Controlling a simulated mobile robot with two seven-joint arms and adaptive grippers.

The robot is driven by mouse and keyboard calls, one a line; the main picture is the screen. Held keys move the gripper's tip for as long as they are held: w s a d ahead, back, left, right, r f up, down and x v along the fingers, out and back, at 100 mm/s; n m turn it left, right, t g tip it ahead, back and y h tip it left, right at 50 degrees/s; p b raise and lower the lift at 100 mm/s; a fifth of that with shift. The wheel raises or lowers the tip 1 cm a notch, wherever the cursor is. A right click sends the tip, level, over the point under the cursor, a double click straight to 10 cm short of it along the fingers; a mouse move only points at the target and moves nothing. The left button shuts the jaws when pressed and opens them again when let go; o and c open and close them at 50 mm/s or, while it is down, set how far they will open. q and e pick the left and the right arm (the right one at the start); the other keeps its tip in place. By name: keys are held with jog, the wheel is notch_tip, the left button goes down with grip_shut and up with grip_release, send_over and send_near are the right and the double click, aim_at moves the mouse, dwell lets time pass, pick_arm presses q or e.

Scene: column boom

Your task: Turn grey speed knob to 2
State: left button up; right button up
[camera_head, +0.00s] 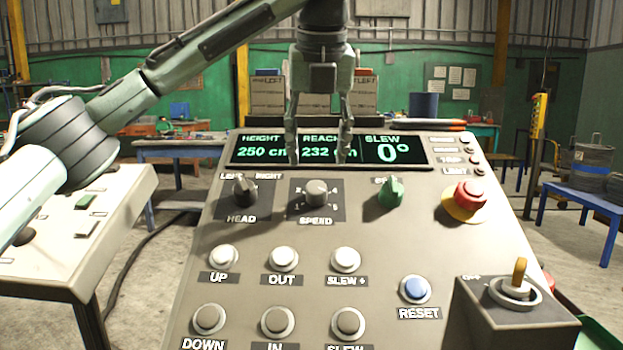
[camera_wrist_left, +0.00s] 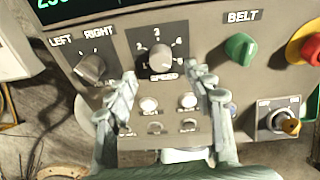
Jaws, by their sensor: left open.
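The grey speed knob (camera_head: 316,193) sits on a dark square plate marked SPEED on the sloped control panel (camera_head: 220,236). In the left wrist view the knob (camera_wrist_left: 161,58) has numbers around it; which one it points at is too small to tell. My left gripper (camera_head: 319,160) hangs open and empty above the panel, in front of the display and just beyond the knob in the picture. In the left wrist view its fingers (camera_wrist_left: 164,88) are spread apart, with the knob between and beyond their tips. My right gripper is not in view.
A red emergency button (camera_head: 469,195) is further right. Several white buttons and a blue RESET button (camera_head: 415,289) lie nearer. A yellow-handled switch box (camera_head: 518,310) stands front right.

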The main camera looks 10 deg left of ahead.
aim_at(317, 185)
pick_arm(q)
jog(key=x, duration=0.6)
jog(key=shift+w+f, duration=0.15)
jog(key=shift+f, duration=0.2)
jog(key=c, duration=1.2)
